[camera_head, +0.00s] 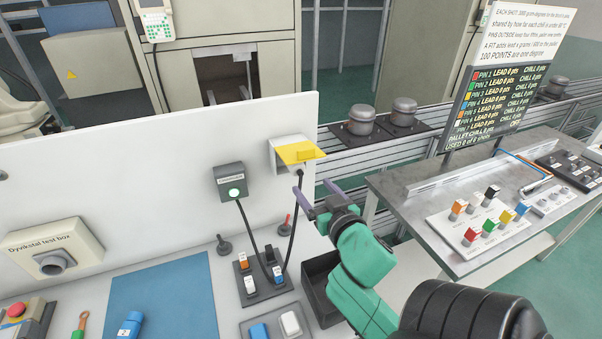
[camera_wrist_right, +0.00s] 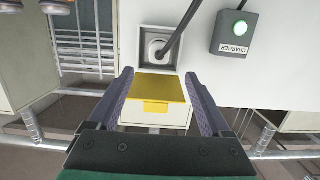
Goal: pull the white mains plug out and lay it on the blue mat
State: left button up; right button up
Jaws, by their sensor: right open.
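The white mains plug (camera_wrist_right: 157,51) sits in its wall socket in the right wrist view, with a dark cable leaving it. In the head view the yellow flap (camera_head: 298,153) hides most of it, and the cable (camera_head: 294,220) hangs below. The flap also shows in the right wrist view (camera_wrist_right: 158,88), raised and standing out between my fingers. My right gripper (camera_head: 312,190) is open and empty in front of the socket; its fingertips show in the wrist view (camera_wrist_right: 158,74), short of the plug. My left gripper is not in view.
A charger (camera_head: 230,182) with a green light and its own cable is left of the socket. A dark tray (camera_head: 264,278) with small blocks stands below, beside a dark bin (camera_head: 322,285). A blue bottle (camera_head: 130,325) is at the mat's front left.

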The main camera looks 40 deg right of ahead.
aim_at(296, 169)
jog(key=b+x, duration=0.2)
jog(key=b, duration=0.1)
jog(key=f+b+x, duration=0.1)
jog(key=b+x, duration=0.1)
jog(key=shift+s+b, duration=0.1)
jog(key=shift+b, duration=0.3)
jog(key=x, duration=0.4)
jog(key=r+x, duration=0.1)
jog(key=x, duration=0.2)
jog(key=shift+d+r+p, duration=0.1)
jog(key=shift+p, duration=0.2)
jog(key=shift+w+d+f, duration=0.2)
jog(key=shift+w+f, duration=0.05)
jog(key=shift+w, duration=0.4)
jog(key=c, duration=1.3)
jog(key=o, duration=0.6)
jog(key=shift+c, duration=0.2)
grip_shut()
grip_release()
grip_shut()
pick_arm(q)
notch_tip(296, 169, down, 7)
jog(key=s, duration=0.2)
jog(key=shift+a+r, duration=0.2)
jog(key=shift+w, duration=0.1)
pick_arm(e)
jog(key=shift+s+a+f, duration=0.1)
jog(key=shift+f, duration=0.15)
